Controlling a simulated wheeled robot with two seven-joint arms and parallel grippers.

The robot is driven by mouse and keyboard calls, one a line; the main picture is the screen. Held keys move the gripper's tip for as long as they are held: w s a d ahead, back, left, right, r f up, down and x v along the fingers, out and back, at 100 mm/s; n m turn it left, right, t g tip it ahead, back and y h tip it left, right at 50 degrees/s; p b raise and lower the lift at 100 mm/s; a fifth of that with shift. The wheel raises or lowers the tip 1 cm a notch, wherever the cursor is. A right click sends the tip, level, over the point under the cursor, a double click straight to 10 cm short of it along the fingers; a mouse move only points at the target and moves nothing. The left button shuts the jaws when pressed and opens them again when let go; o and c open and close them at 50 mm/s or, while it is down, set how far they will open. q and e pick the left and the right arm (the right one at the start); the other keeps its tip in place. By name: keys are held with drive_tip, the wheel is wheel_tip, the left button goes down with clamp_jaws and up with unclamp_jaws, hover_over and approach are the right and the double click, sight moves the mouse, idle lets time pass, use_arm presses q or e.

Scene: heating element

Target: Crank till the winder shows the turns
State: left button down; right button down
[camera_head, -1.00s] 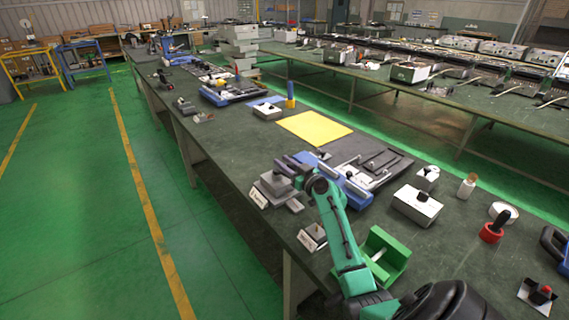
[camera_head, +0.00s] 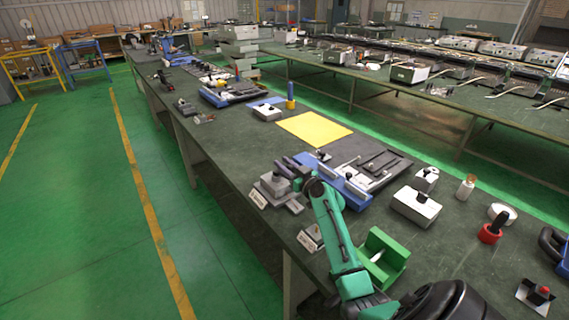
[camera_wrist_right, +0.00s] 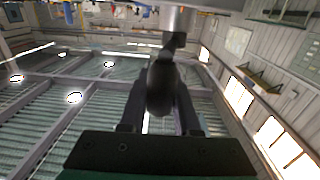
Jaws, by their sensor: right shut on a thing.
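In the right wrist view, my right gripper (camera_wrist_right: 160,108) is shut on a dark rounded crank handle (camera_wrist_right: 161,84). The handle joins a dark arm and a grey metal shaft (camera_wrist_right: 178,22) above it. I cannot read any turn count. My left gripper is not in view.
A grey stepped block (camera_head: 272,187) stands close left of the gripper. A green bracket (camera_head: 384,258) lies right of my forearm. A white box (camera_head: 416,205) and a red-based tool (camera_head: 491,233) stand farther right. A yellow mat (camera_head: 314,128) lies behind the winder.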

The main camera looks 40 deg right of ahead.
drive_tip(key=shift+a+r+m+h+p, duration=0.2)
drive_tip(key=shift+m+h+p, duration=0.15)
drive_tip(key=shift+p, duration=0.2)
drive_tip(key=shift+f+h, duration=0.1)
drive_tip(key=shift+h, duration=0.35)
drive_tip(key=shift+f, duration=0.2)
drive_tip(key=c, duration=0.6)
unclamp_jaws()
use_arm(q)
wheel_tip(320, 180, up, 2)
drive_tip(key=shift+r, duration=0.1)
use_arm(e)
drive_tip(key=shift+r, duration=0.1)
drive_tip(key=shift+s, duration=0.1)
use_arm(q)
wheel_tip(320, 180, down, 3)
drive_tip(key=b, duration=0.3)
use_arm(e)
drive_tip(key=s, duration=0.4)
drive_tip(key=s+a, duration=0.1)
drive_tip(key=s, duration=0.4)
drive_tip(key=s+a, duration=0.1)
drive_tip(key=s, duration=0.4)
drive_tip(key=shift+s, duration=0.2)
